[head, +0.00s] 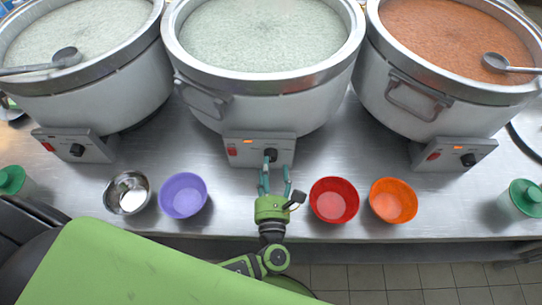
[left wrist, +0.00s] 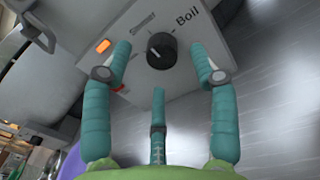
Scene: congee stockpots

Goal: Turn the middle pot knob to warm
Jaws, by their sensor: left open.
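The middle pot (head: 262,112) holds pale congee and has a control box (head: 240,152) on its front. Its black knob (left wrist: 162,50) shows clearly in the left wrist view, with a white pointer mark and the word "Boil" to its upper right. The knob also shows in the head view (head: 270,154), close to my fingertips. My left gripper (head: 275,180) is open and empty in front of the knob. In the left wrist view its teal fingers (left wrist: 160,72) stand on both sides of the knob, apart from it. My right gripper is not in view.
Pots stand left (head: 95,85) and right (head: 430,105), with their own knobs. A metal bowl (head: 112,196), purple bowl (head: 183,195), red bowl (head: 334,200) and orange bowl (head: 393,200) line the steel counter (head: 232,222) beside my left gripper. An orange light (left wrist: 103,46) glows on the middle control box.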

